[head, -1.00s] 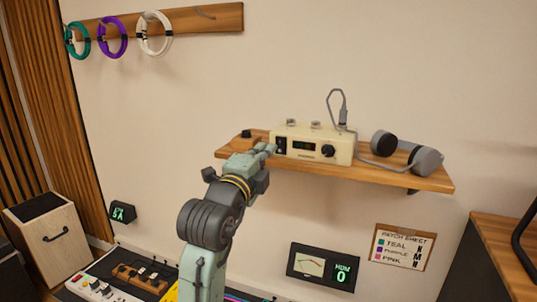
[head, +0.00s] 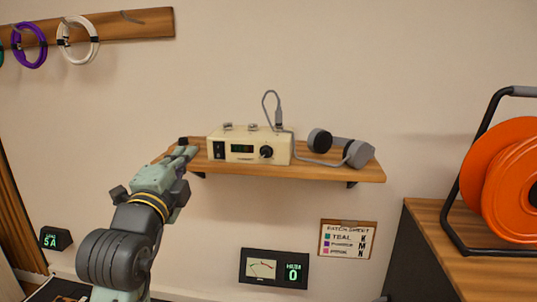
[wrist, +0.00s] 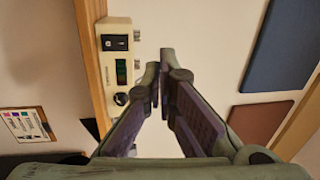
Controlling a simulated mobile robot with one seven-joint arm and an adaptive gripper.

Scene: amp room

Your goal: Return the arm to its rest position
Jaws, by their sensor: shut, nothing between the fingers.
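My gripper (head: 186,156) is raised in front of the left end of the wooden shelf (head: 330,171) in the head view. Its fingers are shut with nothing between them, as the wrist view (wrist: 160,75) also shows. My arm reaches up from the bottom left, bent at the elbow. The cream amplifier box (head: 244,146) stands on the shelf to the right of the fingertips. In the wrist view the box (wrist: 117,70) appears turned on its side, left of the fingers. I cannot tell how far the fingertips are from the shelf.
Headphones (head: 343,148) lie on the shelf's right end. A hum meter (head: 274,268) and a patch sheet (head: 347,239) are below it. An orange cable reel (head: 505,180) stands on a cabinet at right. Coiled cables (head: 78,40) hang from a rail at upper left.

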